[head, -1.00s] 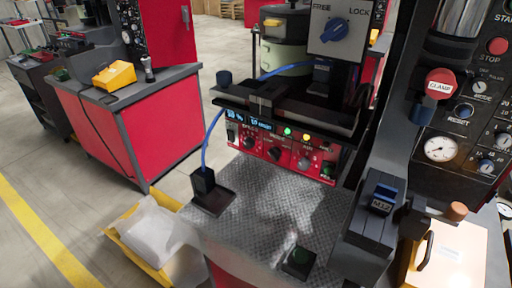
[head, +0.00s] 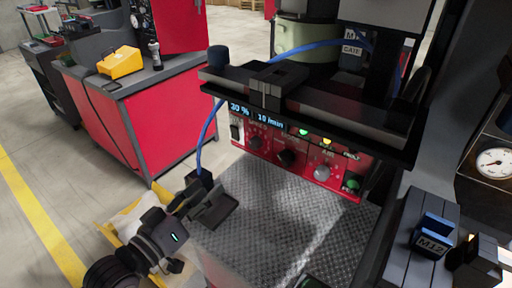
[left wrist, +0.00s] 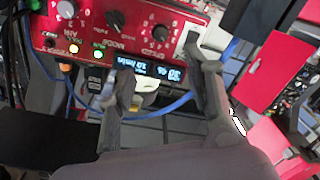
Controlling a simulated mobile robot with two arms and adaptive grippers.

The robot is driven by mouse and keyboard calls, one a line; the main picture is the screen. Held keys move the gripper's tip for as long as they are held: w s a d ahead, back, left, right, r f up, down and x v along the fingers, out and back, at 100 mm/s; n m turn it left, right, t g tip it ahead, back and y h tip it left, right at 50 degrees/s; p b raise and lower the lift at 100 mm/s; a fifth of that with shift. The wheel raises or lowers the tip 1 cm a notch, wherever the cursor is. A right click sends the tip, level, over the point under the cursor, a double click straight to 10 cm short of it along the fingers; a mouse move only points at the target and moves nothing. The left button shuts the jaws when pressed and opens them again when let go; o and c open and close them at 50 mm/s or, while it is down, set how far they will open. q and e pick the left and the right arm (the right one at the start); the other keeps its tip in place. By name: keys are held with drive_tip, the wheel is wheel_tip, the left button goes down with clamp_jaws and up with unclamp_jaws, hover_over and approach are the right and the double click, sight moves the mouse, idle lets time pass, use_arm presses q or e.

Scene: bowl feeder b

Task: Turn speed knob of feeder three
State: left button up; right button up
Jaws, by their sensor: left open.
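The feeder's red control panel (head: 300,163) faces me in the head view. Its black speed knob (head: 254,143) is at the left, beside a dark mode knob (head: 286,158) and a grey air knob (head: 322,172). In the left wrist view the picture is upside down, and the speed knob (left wrist: 160,33) lies just beyond the fingertips. My left gripper (head: 194,196) is below and left of the panel, apart from the knob. In the left wrist view its fingers (left wrist: 158,82) are spread and empty. My right gripper does not show. The feeder's number is not readable.
A dark rail (head: 310,100) overhangs the panel. The checkered metal plate (head: 270,220) in front is mostly clear. A block marked M12 (head: 435,235) stands at the right.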

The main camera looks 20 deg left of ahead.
sight(253, 146)
use_arm(q)
drive_tip(key=p+x, duration=0.1)
drive_tip(key=x, duration=1.6)
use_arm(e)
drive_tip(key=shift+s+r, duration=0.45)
use_arm(q)
drive_tip(key=shift+s, duration=0.1)
clamp_jaws()
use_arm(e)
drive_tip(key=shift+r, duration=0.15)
